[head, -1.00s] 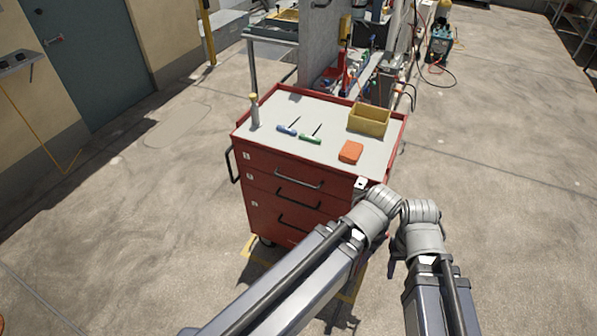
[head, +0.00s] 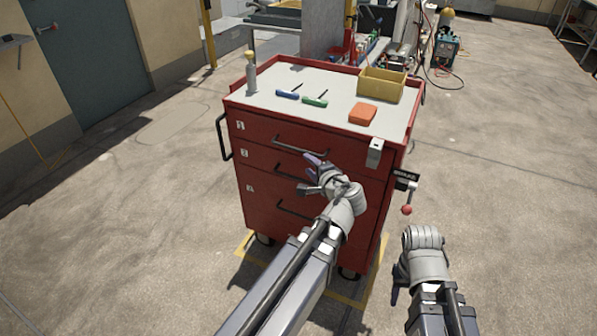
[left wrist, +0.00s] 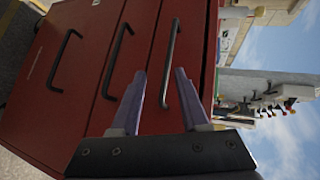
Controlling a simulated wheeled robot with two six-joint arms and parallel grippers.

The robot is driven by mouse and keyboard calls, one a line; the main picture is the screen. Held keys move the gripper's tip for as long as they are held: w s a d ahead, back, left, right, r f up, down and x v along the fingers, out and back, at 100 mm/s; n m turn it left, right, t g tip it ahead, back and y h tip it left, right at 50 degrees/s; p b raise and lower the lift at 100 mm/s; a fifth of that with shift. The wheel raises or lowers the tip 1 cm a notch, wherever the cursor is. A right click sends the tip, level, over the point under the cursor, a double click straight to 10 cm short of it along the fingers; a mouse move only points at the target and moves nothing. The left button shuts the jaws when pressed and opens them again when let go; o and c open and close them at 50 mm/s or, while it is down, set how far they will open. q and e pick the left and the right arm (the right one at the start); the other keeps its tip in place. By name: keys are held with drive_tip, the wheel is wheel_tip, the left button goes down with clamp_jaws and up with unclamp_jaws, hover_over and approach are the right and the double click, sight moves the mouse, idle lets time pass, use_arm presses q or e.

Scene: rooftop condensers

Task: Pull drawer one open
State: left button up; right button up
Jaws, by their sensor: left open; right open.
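The red tool cart (head: 290,222) stands ahead with numbered drawers, all looking shut. Drawer one (head: 256,130) is the top one, marked 1, with a dark bar handle (head: 300,146). My left gripper (head: 307,174) is open in front of the cart, just below that handle in the head view. In the left wrist view the picture is turned sideways, and the drawer one handle (left wrist: 171,65) shows between the open, empty fingers (left wrist: 160,72). I cannot tell how far off it is. My right gripper (head: 394,294) is low at the right, away from the cart, its fingers mostly hidden.
On the cart top are a bottle (head: 251,74), a blue tool (head: 288,94), a green tool (head: 315,101), an orange block (head: 362,114) and a yellow bin (head: 381,84). A red-knobbed lever (head: 407,209) sticks out at the right side.

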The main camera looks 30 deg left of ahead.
sight(298, 150)
use_arm(q)
drive_tip(key=shift+w+a+f+m+t+y+b, duration=0.15)
drive_tip(key=shift+w+a+f+m+t+b, duration=0.35)
drive_tip(key=shift+w+a, duration=0.75)
drive_tip(key=shift+w+a+f+m+t+y+b, duration=0.15)
drive_tip(key=shift+w+a+m+b, duration=0.15)
drive_tip(key=shift+w+a+b, duration=0.75)
drive_tip(key=shift+w+a+f+m+t+y+b, duration=0.1)
drive_tip(key=shift+w+a+f+m+t+b, duration=0.25)
drive_tip(key=shift+w+a, duration=1.05)
use_arm(e)
wheel_tip(298, 150, down, 6)
drive_tip(key=shift+r, duration=0.15)
use_arm(q)
drive_tip(key=shift+c, duration=0.3)
clamp_jaws()
